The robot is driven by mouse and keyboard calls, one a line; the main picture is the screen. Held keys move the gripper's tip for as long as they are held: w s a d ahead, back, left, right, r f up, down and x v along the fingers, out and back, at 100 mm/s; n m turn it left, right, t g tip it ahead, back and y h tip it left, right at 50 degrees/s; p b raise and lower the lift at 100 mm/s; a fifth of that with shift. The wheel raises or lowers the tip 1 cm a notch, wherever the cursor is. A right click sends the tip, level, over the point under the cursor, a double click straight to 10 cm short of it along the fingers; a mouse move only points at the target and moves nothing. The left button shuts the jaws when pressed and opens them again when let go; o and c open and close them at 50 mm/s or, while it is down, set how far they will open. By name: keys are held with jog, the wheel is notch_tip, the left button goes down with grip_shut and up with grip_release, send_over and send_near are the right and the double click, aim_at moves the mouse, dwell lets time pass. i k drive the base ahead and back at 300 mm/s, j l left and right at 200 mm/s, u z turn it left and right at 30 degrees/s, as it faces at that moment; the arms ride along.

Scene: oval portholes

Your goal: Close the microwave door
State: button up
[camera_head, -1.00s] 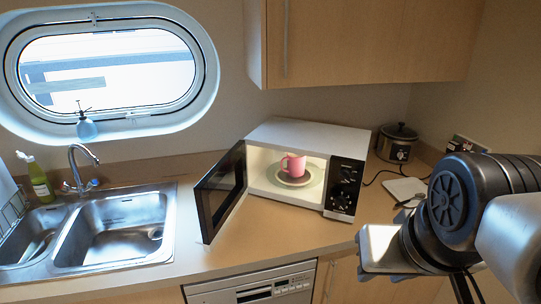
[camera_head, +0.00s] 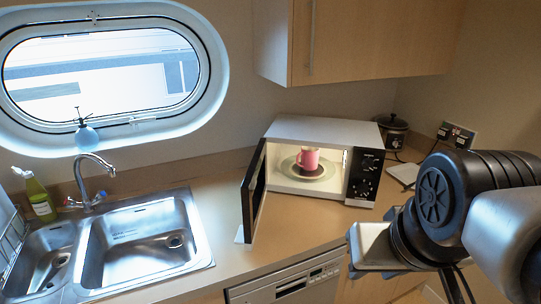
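The microwave (camera_head: 322,130) stands on the counter with its door (camera_head: 254,192) open. The dark door is hinged at the left and stands out toward the front, seen nearly edge-on. Inside, lit, a pink mug (camera_head: 307,160) stands on a plate on the turntable. The control panel (camera_head: 366,177) is on the right of the front. My arm comes in from the right, and its pale grey end (camera_head: 372,246) is low, in front of and right of the microwave, apart from the door. No fingertips can be made out there.
A double sink (camera_head: 140,235) with a tap (camera_head: 92,180) and a green bottle (camera_head: 40,200) lies left. A small white piece (camera_head: 240,236) shows at the door's foot. A dark pot (camera_head: 392,133) stands behind right. A wall cabinet (camera_head: 370,40) hangs above. Counter between sink and door is clear.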

aim_at(254, 188)
jog(key=k+j+z, duration=0.1)
jog(key=j, duration=0.3)
jog(key=k+j, duration=0.1)
jog(key=j, duration=0.25)
jog(key=k+j+z, duration=0.15)
jog(key=j, duration=0.25)
jog(key=k+j+z, duration=0.1)
jog(key=j, duration=0.25)
jog(key=k+j, duration=0.15)
jog(key=j, duration=0.2)
jog(key=k+j+z, duration=0.15)
jog(key=j, duration=0.2)
jog(key=i+j, duration=0.1)
jog(key=i+l+u, duration=0.3)
jog(key=l, duration=0.3)
jog(key=i+l+u, duration=0.1)
jog(key=i+l, duration=0.2)
jog(key=i+l+u, duration=0.15)
jog(key=l, duration=0.25)
jog(key=i+l+u, duration=0.15)
jog(key=l, duration=0.2)
jog(key=i+l+u, duration=0.15)
jog(key=l, duration=0.2)
